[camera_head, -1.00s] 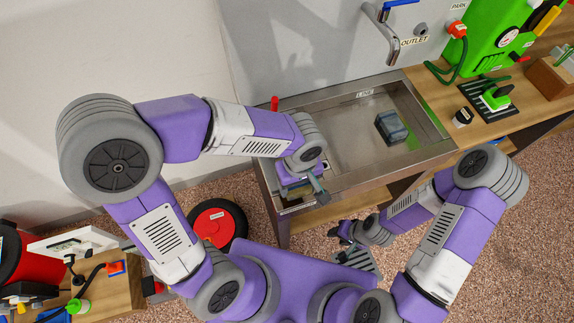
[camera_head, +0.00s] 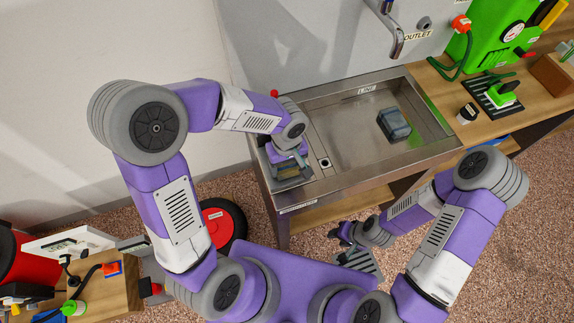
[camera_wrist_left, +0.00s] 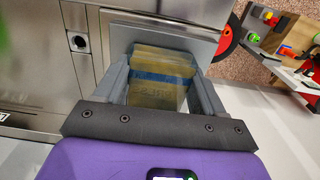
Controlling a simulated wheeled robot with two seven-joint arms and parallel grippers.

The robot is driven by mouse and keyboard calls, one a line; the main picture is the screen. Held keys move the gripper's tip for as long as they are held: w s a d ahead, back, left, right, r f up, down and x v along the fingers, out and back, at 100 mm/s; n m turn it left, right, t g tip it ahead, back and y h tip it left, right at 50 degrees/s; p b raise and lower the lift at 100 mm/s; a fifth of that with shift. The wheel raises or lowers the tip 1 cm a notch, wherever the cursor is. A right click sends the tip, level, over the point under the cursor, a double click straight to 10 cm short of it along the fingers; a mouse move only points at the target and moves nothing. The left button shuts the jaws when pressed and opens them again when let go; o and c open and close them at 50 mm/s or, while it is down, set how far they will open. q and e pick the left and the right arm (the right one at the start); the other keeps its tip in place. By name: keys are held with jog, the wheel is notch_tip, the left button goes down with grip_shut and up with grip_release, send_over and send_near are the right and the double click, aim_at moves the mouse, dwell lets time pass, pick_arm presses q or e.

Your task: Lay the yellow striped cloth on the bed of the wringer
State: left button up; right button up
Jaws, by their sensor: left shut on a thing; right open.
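My left gripper (camera_head: 291,166) is over the left end of the steel sink unit. In the left wrist view its two grey fingers (camera_wrist_left: 160,88) are shut on the yellow cloth (camera_wrist_left: 155,96), which has a blue band across it. Only a little of the cloth shows in the head view. A flat grey plate (camera_wrist_left: 180,42), seemingly the bed of the wringer, lies behind the cloth; I cannot tell whether they touch. A red knob (camera_head: 274,94) stands behind the gripper. My right gripper (camera_head: 345,240) is open and empty in front of the sink.
The sink basin (camera_head: 350,125) holds a blue-grey block (camera_head: 393,125); the rest is clear. A faucet (camera_head: 393,35) hangs behind it. A red round thing (camera_head: 222,224) is on the floor.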

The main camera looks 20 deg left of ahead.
aim_at(287, 166)
pick_arm(q)
jog(key=shift+r, duration=0.1)
jog(key=shift+f, duration=0.25)
jog(key=o, duration=1.1)
jog(key=shift+o, duration=0.2)
jog(key=shift+r, duration=0.15)
jog(key=shift+r, duration=0.2)
notch_tip(287, 166, up, 12)
jog(key=p, duration=0.4)
jog(key=shift+f, duration=0.1)
